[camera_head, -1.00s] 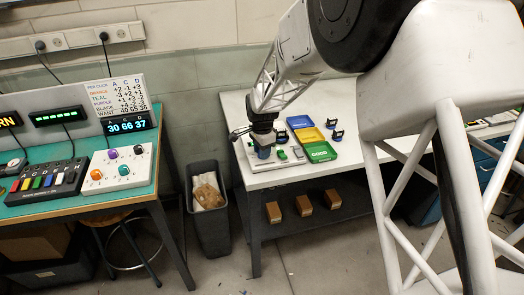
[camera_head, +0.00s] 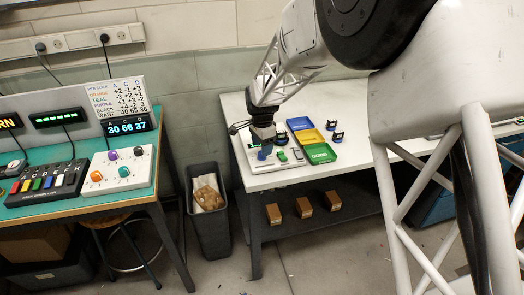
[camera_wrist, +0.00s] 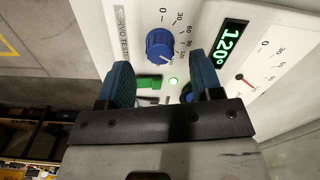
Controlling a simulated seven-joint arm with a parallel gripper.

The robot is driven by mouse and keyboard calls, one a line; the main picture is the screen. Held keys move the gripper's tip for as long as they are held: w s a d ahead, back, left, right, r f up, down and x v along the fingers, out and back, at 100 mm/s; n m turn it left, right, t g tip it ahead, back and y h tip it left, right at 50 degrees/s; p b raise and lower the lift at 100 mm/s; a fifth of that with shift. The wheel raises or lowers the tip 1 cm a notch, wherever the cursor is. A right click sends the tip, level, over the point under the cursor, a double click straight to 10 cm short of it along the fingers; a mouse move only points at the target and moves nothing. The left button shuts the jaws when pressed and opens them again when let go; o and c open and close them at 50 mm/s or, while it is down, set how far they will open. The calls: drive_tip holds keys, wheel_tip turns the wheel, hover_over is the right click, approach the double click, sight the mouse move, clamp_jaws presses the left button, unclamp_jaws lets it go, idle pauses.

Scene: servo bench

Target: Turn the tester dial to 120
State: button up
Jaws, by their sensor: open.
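The servo tester (camera_wrist: 205,30) is a white panel with a blue dial (camera_wrist: 160,46) in the wrist view. A scale marked from 0 to 120 runs beside the dial. The green display (camera_wrist: 231,45) reads 120°, and a small green lamp (camera_wrist: 174,80) is lit. My gripper (camera_wrist: 159,66) is open, its two blue fingers apart with the dial showing clear beyond and between them. In the head view my gripper (camera_head: 264,142) is over the tester (camera_head: 282,168) on the white table. The dial's exact pointer line is hard to read.
A grey bin (camera_head: 210,225) stands between the tables. The left bench (camera_head: 135,195) holds another panel with coloured knobs (camera_head: 118,170).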

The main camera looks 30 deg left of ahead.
drive_tip(key=shift+r, duration=2.3)
drive_tip(key=shift+d, duration=0.1)
drive_tip(key=shift+d+r, duration=0.15)
drive_tip(key=shift+d, duration=0.1)
drive_tip(key=s+d+r+n, duration=0.15)
drive_tip(key=d+r, duration=0.35)
drive_tip(key=d, duration=0.7)
drive_tip(key=s+d+r+t, duration=0.1)
drive_tip(key=s+d+r, duration=0.3)
drive_tip(key=d, duration=0.8)
drive_tip(key=s+d+r+n, duration=0.1)
drive_tip(key=d+r, duration=0.5)
drive_tip(key=d, duration=0.5)
drive_tip(key=s+d+n+t, duration=0.1)
drive_tip(key=s+d+n, duration=0.2)
drive_tip(key=s+d, duration=1.9)
drive_tip(key=s, duration=0.3)
drive_tip(key=shift+d+f+t, duration=0.25)
drive_tip(key=shift+d+t, duration=0.05)
drive_tip(key=shift+d, duration=0.05)
